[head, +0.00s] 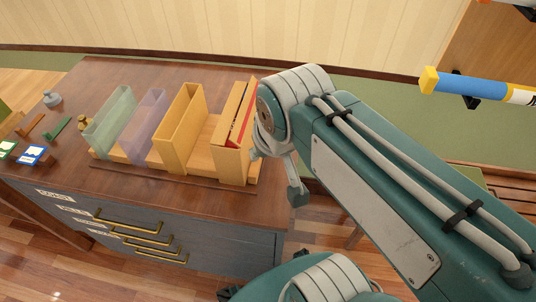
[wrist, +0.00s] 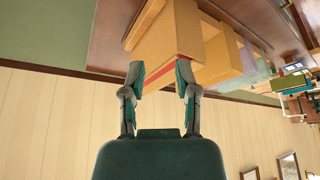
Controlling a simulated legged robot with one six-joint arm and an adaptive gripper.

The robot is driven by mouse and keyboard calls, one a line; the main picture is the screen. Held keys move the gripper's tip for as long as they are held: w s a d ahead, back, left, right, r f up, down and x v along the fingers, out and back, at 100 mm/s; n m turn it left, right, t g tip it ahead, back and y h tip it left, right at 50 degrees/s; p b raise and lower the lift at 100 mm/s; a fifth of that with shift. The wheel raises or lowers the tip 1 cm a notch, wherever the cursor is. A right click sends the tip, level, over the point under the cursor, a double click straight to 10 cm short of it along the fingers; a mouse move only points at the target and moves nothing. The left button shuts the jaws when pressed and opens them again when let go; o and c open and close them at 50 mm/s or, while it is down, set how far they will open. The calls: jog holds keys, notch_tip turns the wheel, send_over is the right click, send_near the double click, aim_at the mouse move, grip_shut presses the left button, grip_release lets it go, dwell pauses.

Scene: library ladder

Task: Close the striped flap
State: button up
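The striped flap, a yellow panel with a red stripe (head: 243,113), is on the rightmost yellow box (head: 228,157) on the wooden cabinet in the head view. The flap stands tilted along the box's top; its exact angle is hard to tell. In the wrist view, the red stripe (wrist: 163,76) crosses the yellow box (wrist: 172,40) just beyond my gripper (wrist: 160,77). My gripper is open, its two fingers apart with nothing clearly held between them. Whether a fingertip touches the box cannot be told. In the head view, my arm hides most of the gripper.
Left of the box stand an open yellow box (head: 181,128), a purple one (head: 146,122) and a green one (head: 109,121). Small objects and cards lie at the cabinet's left. A blue and yellow bar (head: 470,88) is at the right. Brass handles (head: 140,226) line the cabinet front.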

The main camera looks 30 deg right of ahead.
jog(key=shift+s+f+t, duration=0.3)
jog(key=shift+s+f, duration=0.2)
jog(key=shift+c, duration=1.4)
jog(key=m+g+h, duration=0.5)
jog(key=g+h, duration=0.2)
jog(key=h, duration=0.3)
send_near(247, 106)
jog(key=x, duration=0.8)
jog(key=shift+w+d+f, duration=0.15)
jog(key=shift+d+f, duration=0.1)
jog(key=shift+f, duration=0.05)
